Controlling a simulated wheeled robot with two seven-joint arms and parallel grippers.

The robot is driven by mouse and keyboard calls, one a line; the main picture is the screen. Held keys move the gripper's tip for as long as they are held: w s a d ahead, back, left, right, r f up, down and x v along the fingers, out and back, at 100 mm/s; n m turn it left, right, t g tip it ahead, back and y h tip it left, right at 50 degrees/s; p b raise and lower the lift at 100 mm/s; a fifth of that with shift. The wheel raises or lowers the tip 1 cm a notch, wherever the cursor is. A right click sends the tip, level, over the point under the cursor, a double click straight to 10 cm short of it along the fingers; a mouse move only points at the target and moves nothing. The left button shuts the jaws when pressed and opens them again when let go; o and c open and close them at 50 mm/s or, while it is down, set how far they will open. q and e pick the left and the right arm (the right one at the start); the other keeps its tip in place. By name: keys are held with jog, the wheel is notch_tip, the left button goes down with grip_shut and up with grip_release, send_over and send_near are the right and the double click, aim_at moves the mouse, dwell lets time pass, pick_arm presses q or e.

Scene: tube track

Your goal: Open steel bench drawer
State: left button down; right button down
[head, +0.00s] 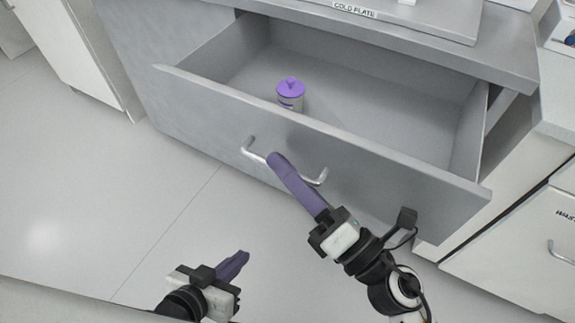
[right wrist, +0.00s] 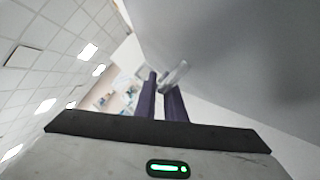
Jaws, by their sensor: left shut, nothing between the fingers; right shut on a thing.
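The steel bench drawer (head: 400,170) stands pulled out from the bench, its inside open to view in the head view. Its bar handle (head: 252,152) is on the middle of the front. My right gripper (head: 275,160) is shut on the handle, fingers across the bar. In the right wrist view the handle (right wrist: 174,76) shows at the fingertips, beside the grey drawer front (right wrist: 230,60). My left gripper (head: 243,256) is shut and empty, low over the floor, apart from the drawer.
A small jar with a purple lid (head: 290,92) stands inside the drawer. A plate labelled COLD PLATE (head: 420,25) lies on the bench top above. A white cabinet (head: 530,250) is at the right. The floor (head: 90,180) at the left is clear.

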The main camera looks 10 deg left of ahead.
jog(key=c, duration=2.1)
grip_release()
jog(key=shift+d+f, duration=0.1)
pick_arm(q)
jog(key=shift+w+d+f+b, duration=0.45)
jog(key=shift+f+b, duration=0.05)
jog(key=shift+b, duration=0.55)
pick_arm(e)
jog(key=v, duration=1)
jog(key=shift+s, duration=0.1)
pick_arm(q)
jog(key=shift+s, duration=0.1)
